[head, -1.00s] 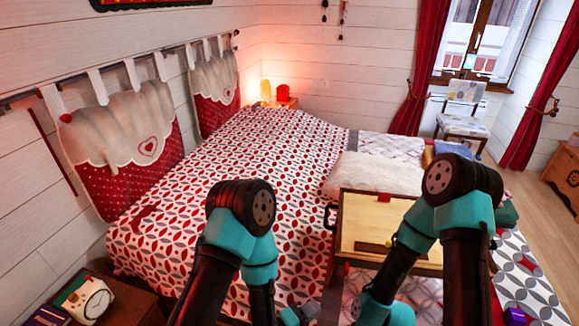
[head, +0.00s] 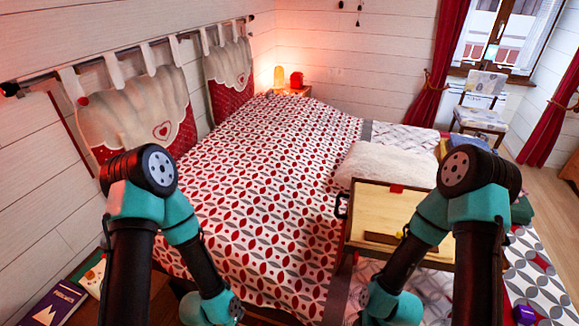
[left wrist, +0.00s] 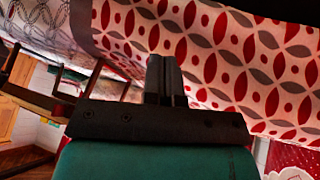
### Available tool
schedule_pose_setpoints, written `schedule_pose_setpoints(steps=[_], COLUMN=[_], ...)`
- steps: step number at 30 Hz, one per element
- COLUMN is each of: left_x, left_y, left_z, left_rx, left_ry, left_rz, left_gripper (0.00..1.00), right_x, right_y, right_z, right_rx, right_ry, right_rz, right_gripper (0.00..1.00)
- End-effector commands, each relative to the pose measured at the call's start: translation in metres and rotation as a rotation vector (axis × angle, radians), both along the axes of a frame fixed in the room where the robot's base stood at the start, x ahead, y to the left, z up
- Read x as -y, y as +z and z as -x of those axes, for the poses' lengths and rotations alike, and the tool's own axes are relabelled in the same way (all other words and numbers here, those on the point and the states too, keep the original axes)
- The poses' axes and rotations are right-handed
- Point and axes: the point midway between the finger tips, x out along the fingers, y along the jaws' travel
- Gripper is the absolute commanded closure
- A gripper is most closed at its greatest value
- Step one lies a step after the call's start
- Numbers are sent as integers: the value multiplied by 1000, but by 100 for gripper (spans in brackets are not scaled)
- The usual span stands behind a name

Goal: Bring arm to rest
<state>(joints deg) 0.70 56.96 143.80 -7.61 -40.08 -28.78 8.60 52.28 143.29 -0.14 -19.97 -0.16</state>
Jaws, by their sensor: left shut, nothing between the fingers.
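My left arm (head: 140,220) rises at the left of the head view, and its forearm (head: 190,245) slopes down to the lower edge. Its gripper lies below that view. In the left wrist view my left gripper (left wrist: 166,72) is shut and empty, its fingers together in front of the patterned bedspread. My right arm (head: 475,215) is folded at the right of the head view, its lower link (head: 390,305) at the bottom edge. My right gripper is not visible.
A bed (head: 270,180) with a red, white and grey spread fills the middle. A wooden tray table (head: 385,210) stands close to my right arm. A nightstand with a book (head: 55,305) is at the lower left, beside my left arm. A chair (head: 482,105) stands by the window.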

Motion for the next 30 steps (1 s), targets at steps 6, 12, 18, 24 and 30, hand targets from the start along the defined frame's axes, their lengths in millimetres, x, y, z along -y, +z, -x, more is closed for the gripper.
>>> schedule_pose_setpoints(steps=[6, 12, 18, 24, 30], left_x=[-49, -65, -65, -65, -65], left_y=[-4, -3, -3, -3, -3], left_z=[34, 52, 53, 53, 53], left_rx=[-351, -503, -513, -511, -510], left_ry=[411, 595, 607, 605, 604], left_rz=[47, 64, 64, 64, 64], left_gripper=[100, 100, 100, 100, 100], right_x=[0, 0, 0, 0, 0], right_y=[0, 0, 0, 0, 0], right_z=[0, 0, 0, 0, 0], right_rx=[0, 0, 0, 0, 0], right_ry=[0, 0, 0, 0, 0], right_rz=[0, 0, 0, 0, 0], right_gripper=[57, 57, 57, 57, 57])
